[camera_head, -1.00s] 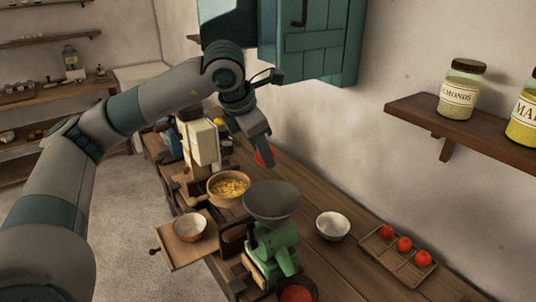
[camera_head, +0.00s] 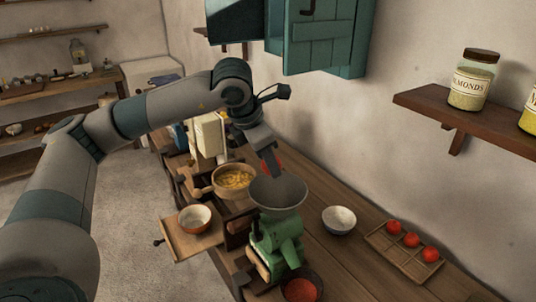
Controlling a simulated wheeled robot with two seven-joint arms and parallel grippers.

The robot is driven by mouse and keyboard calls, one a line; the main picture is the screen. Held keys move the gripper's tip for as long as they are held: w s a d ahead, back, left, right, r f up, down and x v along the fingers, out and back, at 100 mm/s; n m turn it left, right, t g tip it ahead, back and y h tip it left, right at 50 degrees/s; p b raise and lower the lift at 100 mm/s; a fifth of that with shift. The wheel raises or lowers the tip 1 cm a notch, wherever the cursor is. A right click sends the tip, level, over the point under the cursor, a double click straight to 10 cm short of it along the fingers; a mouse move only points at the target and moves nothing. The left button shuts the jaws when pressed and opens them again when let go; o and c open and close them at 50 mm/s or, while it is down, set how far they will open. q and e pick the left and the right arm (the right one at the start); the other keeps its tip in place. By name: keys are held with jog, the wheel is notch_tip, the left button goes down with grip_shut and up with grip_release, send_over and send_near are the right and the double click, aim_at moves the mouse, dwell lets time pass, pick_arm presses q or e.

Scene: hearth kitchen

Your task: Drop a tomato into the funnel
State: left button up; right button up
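My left gripper (camera_head: 270,160) hangs just above the back rim of the grey funnel (camera_head: 278,192), fingers pointing down. A red tomato (camera_head: 281,168) shows on both sides of the fingers, which appear shut on it; the fingers hide its middle. The funnel is a wide round bowl on top of a green mill (camera_head: 279,238), and its visible inside is empty. Three more tomatoes (camera_head: 411,240) sit in a row in a wooden divided tray (camera_head: 392,256) at the right. My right gripper is not in view.
A white bowl (camera_head: 339,220) stands right of the mill. A bowl of red stuff (camera_head: 301,289) is below it in front. A pan of yellow pieces (camera_head: 234,180) and a small bowl (camera_head: 194,219) are at the left. A jar shelf (camera_head: 480,125) juts from the right wall.

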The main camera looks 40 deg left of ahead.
pick_arm(q)
jog(key=shift+f, duration=0.2)
jog(key=o, duration=1.2)
jog(key=shift+c, duration=0.2)
jog(key=shift+r, duration=0.1)
jog(key=b+v, duration=0.4)
jog(key=v, duration=1.3)
jog(key=shift+s, duration=0.15)
